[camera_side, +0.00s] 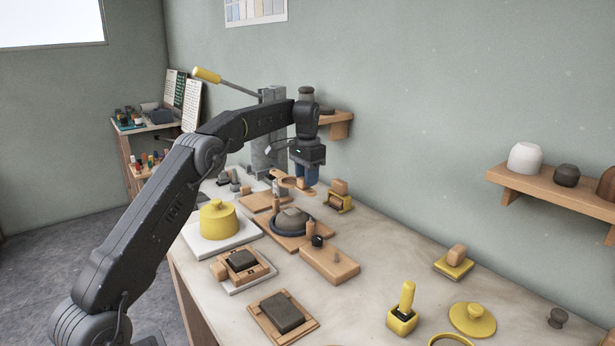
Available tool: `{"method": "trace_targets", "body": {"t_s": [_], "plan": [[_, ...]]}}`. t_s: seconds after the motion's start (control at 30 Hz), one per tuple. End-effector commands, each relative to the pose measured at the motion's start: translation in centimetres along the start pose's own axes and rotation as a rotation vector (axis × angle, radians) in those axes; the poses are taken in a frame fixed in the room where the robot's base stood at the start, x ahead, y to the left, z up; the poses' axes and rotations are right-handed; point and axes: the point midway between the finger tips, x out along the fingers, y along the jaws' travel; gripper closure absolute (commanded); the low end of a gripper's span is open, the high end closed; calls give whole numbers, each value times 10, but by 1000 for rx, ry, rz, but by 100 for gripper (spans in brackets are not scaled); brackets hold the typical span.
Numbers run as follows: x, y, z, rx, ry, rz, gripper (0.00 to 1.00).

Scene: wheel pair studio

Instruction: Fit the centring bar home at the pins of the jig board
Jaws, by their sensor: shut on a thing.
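My gripper (307,178) hangs above the back-middle of the table, pointing down, with blue fingers. It is shut on an orange-brown wooden bar (287,180), which I take for the centring bar. The bar is in the air, with a curved, hook-like end to the left of the fingers; its grip point is partly hidden. Below and in front is a wooden board (274,236), which looks like the jig board. It carries a dark round disc with a grey lump (291,218). Upright wooden pins stand at the disc's far left (276,204) and right (310,229). The bar is apart from the pins.
A yellow lidded pot (218,217) stands left of the board. A wooden block with a knob (329,265) lies in front right. Wooden trays with dark slabs (283,312) are nearer. A yellow-based wooden tool (339,197) is close right of the gripper.

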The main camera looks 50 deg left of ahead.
Motion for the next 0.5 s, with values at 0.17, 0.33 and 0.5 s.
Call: {"method": "trace_targets", "body": {"t_s": [0.17,0.33,0.5], "plan": [[12,0,0,-1,-2,1,93],[29,0,0,-1,-2,1,93],[44,0,0,-1,-1,1,93]]}}
